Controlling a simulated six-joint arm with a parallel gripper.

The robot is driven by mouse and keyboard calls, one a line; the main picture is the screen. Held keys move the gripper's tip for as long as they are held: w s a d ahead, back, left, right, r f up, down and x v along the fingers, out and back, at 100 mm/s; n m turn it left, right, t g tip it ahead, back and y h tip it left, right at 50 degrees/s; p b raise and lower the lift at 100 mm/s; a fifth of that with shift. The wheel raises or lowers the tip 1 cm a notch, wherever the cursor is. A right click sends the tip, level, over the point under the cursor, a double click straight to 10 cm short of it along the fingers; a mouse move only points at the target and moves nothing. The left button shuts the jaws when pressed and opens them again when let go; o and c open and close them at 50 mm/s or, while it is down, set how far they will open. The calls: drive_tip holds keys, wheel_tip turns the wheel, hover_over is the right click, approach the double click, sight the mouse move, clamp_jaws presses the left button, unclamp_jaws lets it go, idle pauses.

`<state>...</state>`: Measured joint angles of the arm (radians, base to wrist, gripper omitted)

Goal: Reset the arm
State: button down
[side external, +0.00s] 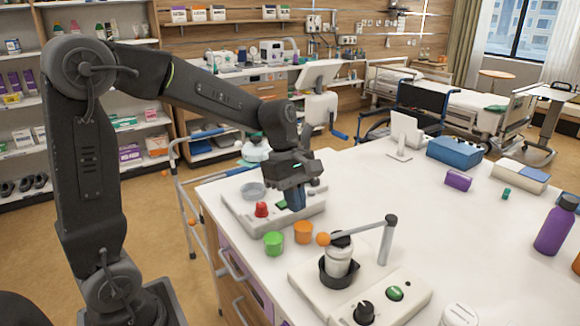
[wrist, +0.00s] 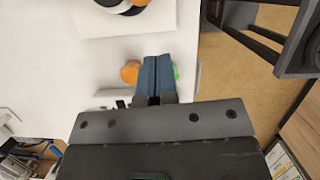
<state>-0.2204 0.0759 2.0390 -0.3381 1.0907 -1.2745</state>
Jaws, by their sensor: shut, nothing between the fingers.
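My gripper (side external: 296,205) points down over the near-left part of the white table (side external: 420,215). Its blue-grey fingers are together with nothing between them. In the wrist view my gripper (wrist: 157,62) shows the same closed fingers. An orange cup (side external: 303,232) and a green cup (side external: 273,243) stand on the table close by in the side view. In the wrist view the orange cup (wrist: 129,73) is left of the fingers, and a sliver of the green cup (wrist: 177,73) shows at their right, mostly hidden.
A pale device with a red knob (side external: 262,209) lies behind the cups. A white machine (side external: 310,277) holding a white bottle (side external: 338,260) under an orange-tipped lever (side external: 360,231) stands in front. A purple bottle (side external: 555,226) and boxes are at right. The table's middle is clear.

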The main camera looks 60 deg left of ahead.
drive_tip(key=v, duration=0.7)
drive_tip(key=s+d+f+m+t+y, duration=0.1)
drive_tip(key=s+d+m+t, duration=0.1)
drive_tip(key=s+m, duration=0.5)
drive_tip(key=s+d+f+m+t+y, duration=0.1)
drive_tip(key=s+d+m+t+y, duration=0.1)
drive_tip(key=s+m, duration=0.6)
drive_tip(key=d+m+t, duration=0.1)
drive_tip(key=m, duration=0.3)
idle(0.4)
